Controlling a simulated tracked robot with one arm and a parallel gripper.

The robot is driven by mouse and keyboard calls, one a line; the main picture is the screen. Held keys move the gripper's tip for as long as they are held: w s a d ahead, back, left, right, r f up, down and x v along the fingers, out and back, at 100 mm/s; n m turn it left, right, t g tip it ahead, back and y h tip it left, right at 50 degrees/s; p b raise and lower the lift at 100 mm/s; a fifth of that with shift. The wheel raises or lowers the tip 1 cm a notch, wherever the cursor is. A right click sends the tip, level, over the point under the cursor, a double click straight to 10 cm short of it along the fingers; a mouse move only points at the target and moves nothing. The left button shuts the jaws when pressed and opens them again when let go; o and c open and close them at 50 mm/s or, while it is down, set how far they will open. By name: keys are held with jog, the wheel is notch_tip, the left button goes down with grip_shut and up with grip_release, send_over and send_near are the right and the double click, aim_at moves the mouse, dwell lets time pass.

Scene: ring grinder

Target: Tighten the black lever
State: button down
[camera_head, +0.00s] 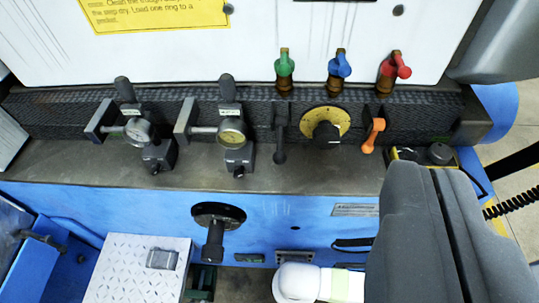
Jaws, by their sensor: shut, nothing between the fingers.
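The black lever (279,135) hangs from the dark ribbed strip of the machine, left of a yellow dial. Its handle points down and ends in a round black knob. My gripper (430,172) is the large dark grey shape at the lower right. Its two fingers lie together, with only a seam between them, and hold nothing. The fingertips appear to the right of and below the black lever in the picture, clearly apart from it. My gripper hides part of the blue machine front.
An orange lever (374,135) and the yellow dial (326,126) sit right of the black lever. Green, blue and red valves (394,68) stand above. Two gauges (232,134) are to the left. A black box (428,155) lies by the fingertips. A white rounded object (298,283) is below.

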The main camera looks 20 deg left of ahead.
jog(key=w+a+f+n, duration=0.1)
jog(key=w+a+f, duration=0.3)
jog(key=f, duration=0.2)
jog(key=w+a+f+n+g, duration=0.1)
jog(key=w+a+f, duration=0.3)
jog(key=f, duration=0.3)
jog(key=w+a+f+n+g+y+b, duration=0.1)
jog(key=w+a+f, duration=0.3)
jog(key=f, duration=0.3)
jog(key=shift+w+f, duration=0.25)
jog(key=shift+w, duration=0.05)
jog(key=shift+a, duration=0.1)
jog(key=b, duration=0.2)
send_near(279, 139)
jog(key=w+a, duration=0.1)
jog(key=w, duration=0.3)
jog(key=shift+w+d+f+b, duration=0.1)
jog(key=shift+w+f+b, duration=0.1)
jog(key=shift+f, duration=0.25)
jog(key=shift+w+f+b, duration=0.15)
jog(key=shift+f, duration=0.3)
jog(key=shift+w+d+f, duration=0.1)
jog(key=shift+w+f, duration=0.1)
jog(key=shift+f, duration=0.3)
